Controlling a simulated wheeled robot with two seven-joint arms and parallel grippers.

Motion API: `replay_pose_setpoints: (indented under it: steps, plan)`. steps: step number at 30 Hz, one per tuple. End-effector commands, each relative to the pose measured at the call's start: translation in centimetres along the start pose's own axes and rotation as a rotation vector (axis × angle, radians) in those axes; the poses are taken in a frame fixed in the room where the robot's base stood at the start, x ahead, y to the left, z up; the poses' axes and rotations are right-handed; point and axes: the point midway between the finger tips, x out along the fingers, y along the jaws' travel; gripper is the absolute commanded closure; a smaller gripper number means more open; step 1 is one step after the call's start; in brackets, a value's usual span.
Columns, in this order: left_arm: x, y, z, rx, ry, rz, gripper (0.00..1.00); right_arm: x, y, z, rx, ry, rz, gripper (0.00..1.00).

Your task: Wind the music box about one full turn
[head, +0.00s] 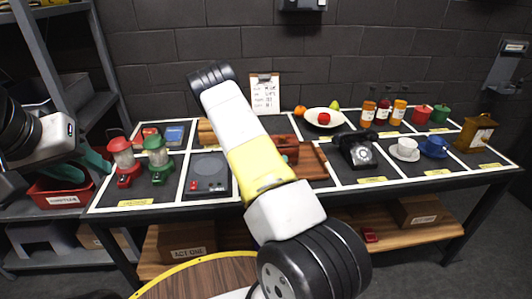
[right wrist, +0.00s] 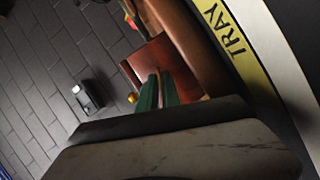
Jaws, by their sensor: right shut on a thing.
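The music box (head: 286,148) looks like a small reddish-brown box on the table, partly covered by my right arm in the head view. In the right wrist view, the music box (right wrist: 160,58) is a brown block just beyond the fingertips, with a small gold knob (right wrist: 132,98) beside them. My right gripper (right wrist: 158,92) has its green fingers close together at the box, shut on its winding key, which is mostly hidden between them. The right fingers are hidden in the head view. My left gripper (head: 88,168) is at the left, away from the box, with its teal fingers apart and empty.
A wooden tray (head: 315,165) lies right beside the box, and a black telephone (head: 356,150) stands further right. Red (head: 124,160) and green (head: 158,158) lanterns and a grey button panel (head: 208,172) are at the left. A clipboard (head: 265,94) stands behind.

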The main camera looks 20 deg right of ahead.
Motion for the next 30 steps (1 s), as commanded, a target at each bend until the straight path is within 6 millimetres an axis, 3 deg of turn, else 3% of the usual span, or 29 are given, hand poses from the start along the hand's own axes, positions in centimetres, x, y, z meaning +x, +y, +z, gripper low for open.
replay_pose_setpoints:
  steps: [30]
  plan:
    - [0.0, 0.0, 0.0, 0.0, 0.0, 0.0, 0.64, 0.19, 0.83, 0.55, 0.897, -0.003, -0.369, 1.0]
